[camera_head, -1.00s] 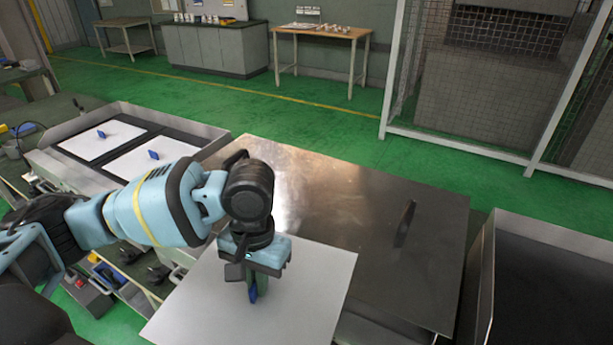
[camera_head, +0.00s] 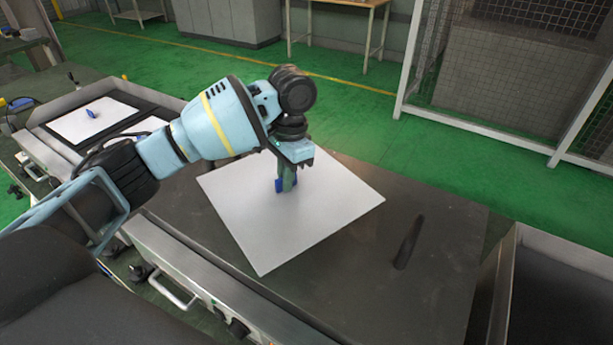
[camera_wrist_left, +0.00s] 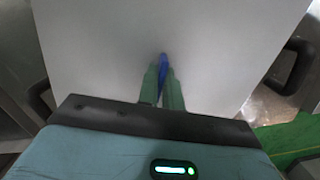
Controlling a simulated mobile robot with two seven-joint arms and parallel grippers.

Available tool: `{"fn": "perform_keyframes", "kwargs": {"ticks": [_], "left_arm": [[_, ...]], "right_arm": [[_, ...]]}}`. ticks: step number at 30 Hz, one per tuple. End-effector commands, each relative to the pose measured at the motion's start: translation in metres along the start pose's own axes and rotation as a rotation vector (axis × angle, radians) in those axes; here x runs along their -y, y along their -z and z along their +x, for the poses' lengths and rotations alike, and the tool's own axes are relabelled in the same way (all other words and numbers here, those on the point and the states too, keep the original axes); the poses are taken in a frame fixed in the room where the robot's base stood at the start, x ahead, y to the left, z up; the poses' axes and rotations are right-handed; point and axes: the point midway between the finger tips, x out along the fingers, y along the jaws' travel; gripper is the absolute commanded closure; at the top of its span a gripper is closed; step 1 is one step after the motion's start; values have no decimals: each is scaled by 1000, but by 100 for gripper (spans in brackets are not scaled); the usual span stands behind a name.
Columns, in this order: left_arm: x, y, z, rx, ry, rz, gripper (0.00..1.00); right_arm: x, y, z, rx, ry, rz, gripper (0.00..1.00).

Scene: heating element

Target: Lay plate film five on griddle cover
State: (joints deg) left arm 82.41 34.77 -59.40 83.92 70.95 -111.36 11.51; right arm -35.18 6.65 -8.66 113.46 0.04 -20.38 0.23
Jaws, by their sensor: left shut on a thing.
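The plate film is a white square sheet (camera_head: 325,215) with a blue grip at its middle. My left gripper (camera_head: 286,187) is shut on that blue grip. In the left wrist view, the two green fingers (camera_wrist_left: 161,95) close on the blue grip (camera_wrist_left: 163,66) and the white film (camera_wrist_left: 95,45) spreads out flat below. My right gripper is out of view.
Another white film (camera_head: 82,124) with a blue grip lies on a dark-framed tray at the left; one more beside it is partly hidden by my arm. An open metal bin (camera_head: 560,290) stands at the right. The cover's right part is clear except for its handle.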

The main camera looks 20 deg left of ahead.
Motion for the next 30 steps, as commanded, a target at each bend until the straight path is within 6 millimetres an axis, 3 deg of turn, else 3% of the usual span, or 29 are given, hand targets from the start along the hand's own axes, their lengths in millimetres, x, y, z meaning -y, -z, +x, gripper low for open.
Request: {"fn": "perform_keyframes", "kwargs": {"ticks": [10, 19, 27, 30], "left_arm": [[0, 5, 43, 3, -1, -1, 100], [0, 6, 54, -1, 0, -2, 100], [0, 10, 93, 2, 1, -1, 100], [0, 12, 99, -1, 1, -1, 100]], "right_arm": [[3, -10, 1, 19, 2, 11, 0], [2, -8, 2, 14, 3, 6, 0], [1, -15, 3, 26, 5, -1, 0], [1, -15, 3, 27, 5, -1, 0]]}}
